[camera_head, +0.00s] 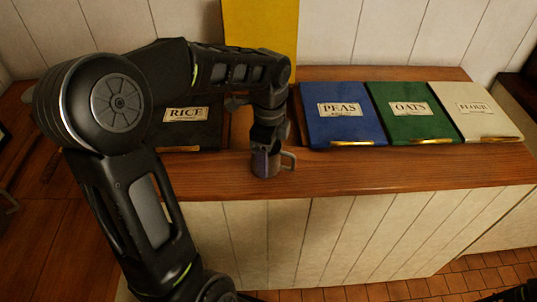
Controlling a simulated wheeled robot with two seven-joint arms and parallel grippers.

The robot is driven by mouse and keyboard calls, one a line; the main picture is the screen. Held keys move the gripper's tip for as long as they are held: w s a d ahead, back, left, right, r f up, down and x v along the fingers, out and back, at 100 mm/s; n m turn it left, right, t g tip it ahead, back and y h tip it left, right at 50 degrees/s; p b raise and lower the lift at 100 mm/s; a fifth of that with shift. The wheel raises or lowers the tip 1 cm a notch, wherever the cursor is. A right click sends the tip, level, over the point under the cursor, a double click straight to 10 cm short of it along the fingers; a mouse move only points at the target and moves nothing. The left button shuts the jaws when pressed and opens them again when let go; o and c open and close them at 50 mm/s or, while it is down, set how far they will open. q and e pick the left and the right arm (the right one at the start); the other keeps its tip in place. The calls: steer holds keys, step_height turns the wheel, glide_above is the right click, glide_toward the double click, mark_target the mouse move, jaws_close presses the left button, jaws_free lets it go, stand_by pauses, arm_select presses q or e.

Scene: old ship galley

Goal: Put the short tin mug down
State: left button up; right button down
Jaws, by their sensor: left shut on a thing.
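The short tin mug (261,164) is at the front edge of the wooden counter (390,172), with its handle turned to the right. My left gripper (266,148) comes down on it from above and is shut on it. The mug looks upright. I cannot tell whether its base touches the wood or hangs just above it. The gripper's fingers hide the upper part of the mug. My right gripper is not in view; only a dark piece shows at the bottom right corner.
Lidded bins labelled RICE (186,114), PEAS (342,112), OATS (410,110) and FLOUR (474,108) are set along the counter. A yellow panel (262,25) stands behind. The counter's front strip right of the mug is clear. Another mug-like thing (6,200) shows at the left edge.

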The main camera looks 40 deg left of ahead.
arm_select(q)
steer(key=o, duration=1.4)
steer(key=shift+f, duration=0.1)
steer(key=shift+o, duration=0.2)
step_height(320, 180, up, 12)
steer(key=p, duration=0.1)
steer(key=shift+w, duration=0.1)
